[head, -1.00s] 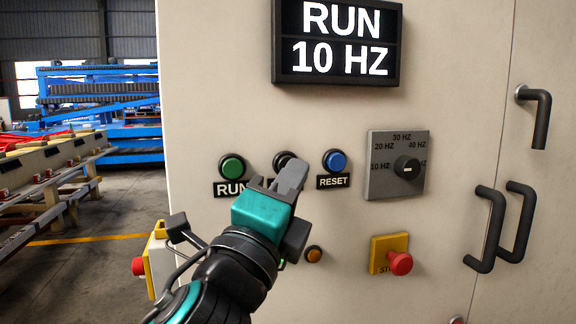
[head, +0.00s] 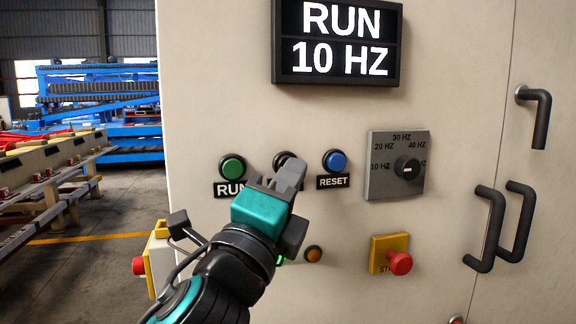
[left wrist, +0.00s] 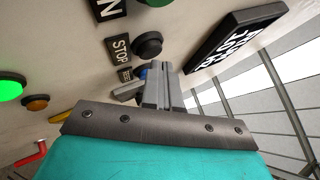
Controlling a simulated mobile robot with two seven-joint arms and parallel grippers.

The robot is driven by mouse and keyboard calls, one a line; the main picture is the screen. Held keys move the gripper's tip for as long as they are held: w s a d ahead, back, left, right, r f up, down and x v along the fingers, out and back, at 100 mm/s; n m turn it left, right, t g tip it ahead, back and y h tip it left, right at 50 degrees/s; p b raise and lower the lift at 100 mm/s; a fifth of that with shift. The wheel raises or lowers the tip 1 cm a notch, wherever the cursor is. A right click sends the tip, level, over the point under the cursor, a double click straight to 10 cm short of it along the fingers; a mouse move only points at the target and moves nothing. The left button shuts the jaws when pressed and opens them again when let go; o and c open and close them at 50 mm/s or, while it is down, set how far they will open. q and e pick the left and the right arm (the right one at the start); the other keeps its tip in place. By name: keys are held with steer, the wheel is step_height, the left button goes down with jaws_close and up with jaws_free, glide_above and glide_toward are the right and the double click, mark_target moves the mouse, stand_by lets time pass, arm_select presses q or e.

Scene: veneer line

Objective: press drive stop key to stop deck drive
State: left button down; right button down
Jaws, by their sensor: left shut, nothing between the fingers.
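The black drive stop key (head: 284,157) sits on the cabinet front between the green RUN button (head: 232,167) and the blue RESET button (head: 335,161). In the head view my left gripper (head: 288,176) is shut and empty, its tips covering the key's lower part and its label. In the left wrist view the whole black key (left wrist: 148,45) shows beside its STOP label (left wrist: 120,49), just beyond the shut fingertips (left wrist: 157,70). I cannot tell whether they touch it. The display (head: 337,42) reads RUN 10 HZ. My right gripper is not in view.
A speed selector (head: 397,165) and a red mushroom button (head: 399,263) on a yellow plate are at the right. An amber lamp (head: 313,254) is below RESET. Door handles (head: 485,229) stick out at far right. A yellow box with a red button (head: 139,266) is at the left.

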arm_select(q)
steer(key=shift+w+a, duration=0.15)
steer(key=shift+w, duration=0.25)
stand_by(0.3)
steer(key=shift+s, duration=0.1)
steer(key=shift+s+d+p, duration=0.25)
steer(key=shift+s+p, duration=0.05)
steer(key=shift+s, duration=0.4)
steer(key=s, duration=0.1)
steer(key=s+d, duration=0.1)
steer(key=s, duration=0.1)
steer(key=s+p, duration=0.1)
steer(key=shift+s+d, duration=0.3)
steer(key=shift+s, duration=0.1)
stand_by(0.5)
